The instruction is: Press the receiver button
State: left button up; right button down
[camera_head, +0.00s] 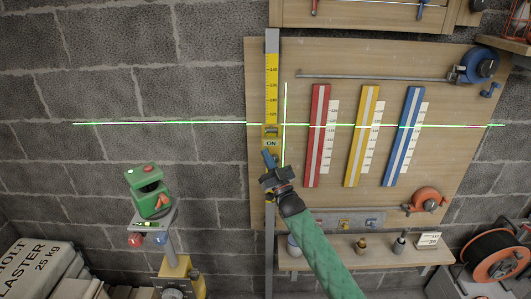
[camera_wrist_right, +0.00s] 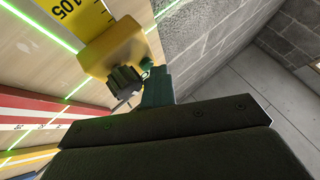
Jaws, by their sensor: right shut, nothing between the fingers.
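The yellow receiver (camera_head: 271,132) is on the upright levelling staff (camera_head: 272,85), and a sign below it reads "ON". It also shows in the right wrist view as a yellow block (camera_wrist_right: 108,50) with a small dark part at its lower edge. I cannot make out the button clearly. My right gripper (camera_head: 269,161) is shut and empty, with its blue fingertips just below the receiver. In the right wrist view a teal finger (camera_wrist_right: 157,88) reaches close to the block; whether it touches, I cannot tell. My left gripper is out of view.
A green laser level (camera_head: 147,188) stands on a post at left, and green lines cross the wall. Red (camera_head: 317,135), yellow (camera_head: 361,135) and blue (camera_head: 403,135) strips hang on the wooden board right of the staff. A shelf (camera_head: 350,255) with small items sits below.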

jog(key=shift+w+d+r, duration=0.1)
jog(key=shift+w+d, duration=0.1)
jog(key=shift+w, duration=0.1)
dwell(0.6)
jog(key=shift+s+f, duration=0.1)
jog(key=shift+f, duration=0.1)
jog(key=shift+s+d+f, duration=0.15)
jog(key=shift+s, duration=0.1)
jog(key=s+p, duration=0.1)
jog(key=s, duration=0.5)
dwell(0.6)
